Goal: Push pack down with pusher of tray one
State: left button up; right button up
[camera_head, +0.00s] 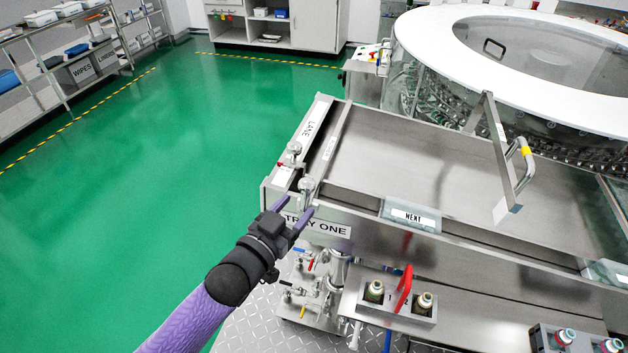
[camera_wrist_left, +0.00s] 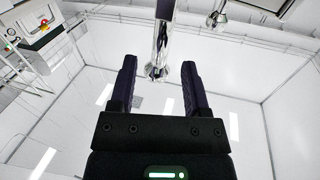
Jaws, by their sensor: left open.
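Tray one (camera_head: 400,160) is a long steel tray marked by a "TRAY ONE" label on its front. The likely pusher (camera_head: 334,140) is a narrow labelled bar across the tray's left end. In the left wrist view, a shiny metal rod with a rounded end (camera_wrist_left: 157,70) shows between and beyond the open fingers (camera_wrist_left: 157,72); contact cannot be told. I cannot make out a pack on the tray. My right gripper is out of view.
A clear holder marked "NEXT" (camera_head: 410,214) sits on the tray's front edge. A hinged handle frame (camera_head: 505,160) rises over the tray's right part. The round washer (camera_head: 520,60) stands behind. Bottles in a holder (camera_head: 398,298) and a red lever (camera_head: 404,289) are in front. Open green floor (camera_head: 150,170) lies left.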

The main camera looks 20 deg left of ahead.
aim_at(303, 201)
pick_arm(q)
jog(key=x, duration=0.6)
grip_shut()
jog(key=shift+f, duration=0.1)
dwell(1.1)
